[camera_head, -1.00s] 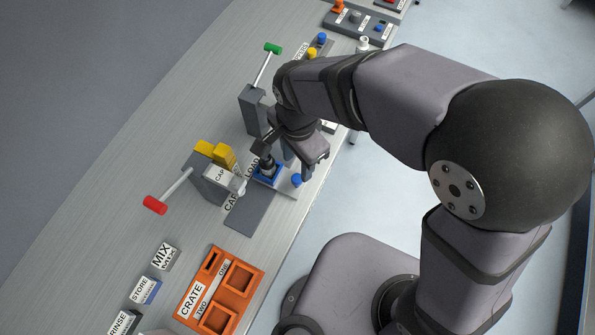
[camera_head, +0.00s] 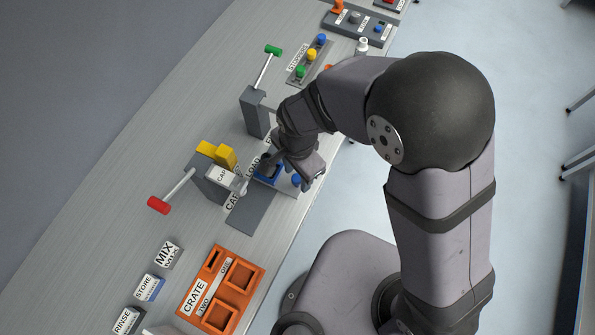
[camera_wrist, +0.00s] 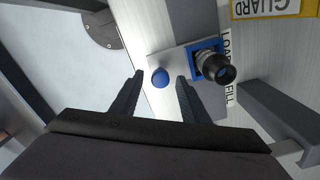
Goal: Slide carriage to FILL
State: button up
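The carriage is a light plate (camera_wrist: 178,62) with a blue square holder (camera_wrist: 191,53) and a round blue knob (camera_wrist: 160,77). A dark-capped vial (camera_wrist: 222,73) stands in the holder. In the head view the blue holder (camera_head: 267,177) sits beside the LOAD label (camera_head: 254,166), and the knob (camera_head: 296,180) is at its right. In the wrist view the FILL label (camera_wrist: 230,90) is next to LOAD. My gripper (camera_wrist: 160,75) is open, with one finger on each side of the knob in the picture; I see no contact. My wrist partly hides the carriage and track in the head view.
A green-ended lever (camera_head: 273,50) stands behind. An orange crate (camera_head: 238,309) lies in front. The grey track (camera_head: 250,212) toward the crate is clear.

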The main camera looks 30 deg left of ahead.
grip_shut()
jog(key=w, duration=1.1)
jog(key=shift+w, duration=0.2)
jog(key=shift+r, duration=0.1)
jog(key=shift+o, duration=0.4)
grip_release()
jog(key=shift+w, duration=0.1)
notch_tip(320, 180, up, 7)
jog(key=b, duration=0.2)
jog(key=shift+r, duration=0.15)
